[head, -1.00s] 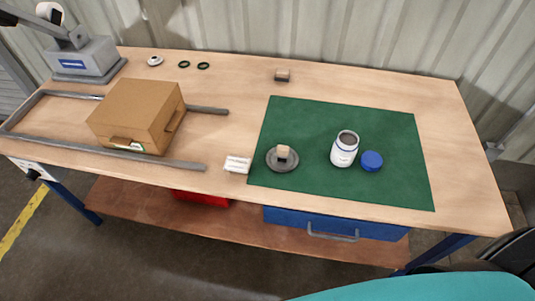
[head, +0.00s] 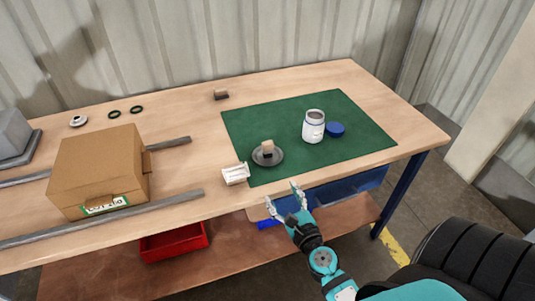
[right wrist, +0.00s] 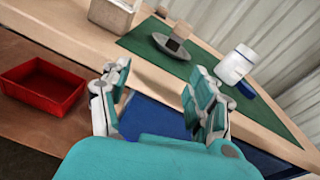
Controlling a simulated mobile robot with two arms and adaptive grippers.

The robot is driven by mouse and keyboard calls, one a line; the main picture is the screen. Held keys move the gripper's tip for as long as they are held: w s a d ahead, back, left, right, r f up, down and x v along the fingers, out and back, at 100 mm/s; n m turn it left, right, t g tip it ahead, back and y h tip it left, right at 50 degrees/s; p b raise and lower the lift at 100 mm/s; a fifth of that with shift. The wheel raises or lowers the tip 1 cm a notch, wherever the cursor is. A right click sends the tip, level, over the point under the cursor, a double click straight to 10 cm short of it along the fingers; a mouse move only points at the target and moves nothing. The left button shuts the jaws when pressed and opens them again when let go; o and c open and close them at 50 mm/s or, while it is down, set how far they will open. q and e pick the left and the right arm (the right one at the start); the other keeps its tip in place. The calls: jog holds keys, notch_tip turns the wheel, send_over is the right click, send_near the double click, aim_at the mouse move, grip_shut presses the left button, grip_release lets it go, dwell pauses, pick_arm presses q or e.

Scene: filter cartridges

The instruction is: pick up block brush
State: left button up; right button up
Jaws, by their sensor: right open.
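A small tan block with a dark lower part (head: 267,147) stands in a round grey dish (head: 277,159) on the green mat (head: 240,121). It also shows in the right wrist view (right wrist: 180,31). Another small brown block with a dark underside (head: 221,95) lies on the bare wood behind the mat. I cannot tell for certain which one is the block brush. My right gripper (head: 282,196) is open and empty at the table's front edge, nearer than the dish and apart from it. Its two fingers show spread in the right wrist view (right wrist: 160,80). My left gripper is not in view.
A white jar (head: 313,127) and a blue lid (head: 335,129) stand on the mat. A small white box (head: 235,175) sits by its left corner. A cardboard box (head: 98,170) stands between grey rails. A red bin (head: 174,242) is on the lower shelf.

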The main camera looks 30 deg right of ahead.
notch_tip(320, 180, up, 5)
jog(key=w+d+m+h, duration=0.1)
jog(key=d+m, duration=0.1)
jog(key=m, duration=0.1)
jog(key=t+p, duration=0.1)
jog(key=p, duration=0.2)
send_near(269, 146)
jog(key=x, duration=0.5)
jog(key=shift+w+a+r, duration=0.1)
jog(key=shift+a+r, duration=0.05)
jog(key=shift+a, duration=0.1)
jog(key=shift+d+b+x, duration=0.15)
jog(key=shift+b+x, duration=0.05)
jog(key=shift+x, duration=1.35)
jog(key=shift+d+b+x, duration=0.1)
jog(key=shift+b+x, duration=0.05)
jog(key=shift+x, duration=1.4)
jog(key=shift+c, duration=1)
jog(key=c, duration=1)
